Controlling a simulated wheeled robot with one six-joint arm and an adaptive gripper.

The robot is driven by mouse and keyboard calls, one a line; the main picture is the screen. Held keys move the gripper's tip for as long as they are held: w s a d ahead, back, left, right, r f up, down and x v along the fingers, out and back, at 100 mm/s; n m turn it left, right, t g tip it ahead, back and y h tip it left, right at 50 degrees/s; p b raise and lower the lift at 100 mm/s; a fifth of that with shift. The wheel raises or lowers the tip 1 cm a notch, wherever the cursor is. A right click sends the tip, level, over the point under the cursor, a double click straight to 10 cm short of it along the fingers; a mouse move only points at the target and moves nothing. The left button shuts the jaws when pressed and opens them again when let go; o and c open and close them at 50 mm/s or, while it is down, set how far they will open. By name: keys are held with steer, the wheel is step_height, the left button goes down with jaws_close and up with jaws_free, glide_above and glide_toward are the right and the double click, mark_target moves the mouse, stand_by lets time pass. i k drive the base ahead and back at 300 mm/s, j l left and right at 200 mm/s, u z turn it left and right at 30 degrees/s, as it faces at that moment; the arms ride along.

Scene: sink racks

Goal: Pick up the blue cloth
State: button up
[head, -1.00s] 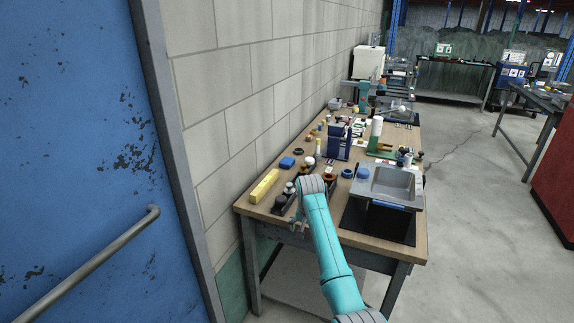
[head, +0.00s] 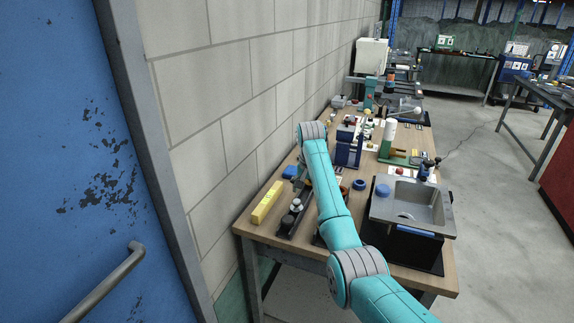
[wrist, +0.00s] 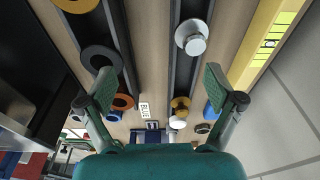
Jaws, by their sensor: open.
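A small blue folded piece (head: 290,171), which may be the blue cloth, lies on the workbench (head: 258,232) near the wall, beyond the yellow bar. In the wrist view a blue patch (wrist: 209,112) shows partly behind the right finger. A flat blue strip (head: 409,230) lies along the sink's front edge; I cannot tell which of these is cloth. My gripper (wrist: 160,80) is open and empty above the bench, its fingers spread over dark rails with rings and knobs. In the head view my arm hides most of it.
The yellow bar (head: 267,202) and a dark rail with round knobs (head: 292,218) lie at the near left. A blue stand (head: 348,148) rises behind. The wall borders the left.

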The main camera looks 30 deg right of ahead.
mark_target(291, 170)
steer(key=i+l, duration=0.2)
steer(key=i, duration=0.25)
steer(key=i+l, duration=0.15)
steer(key=i, duration=0.25)
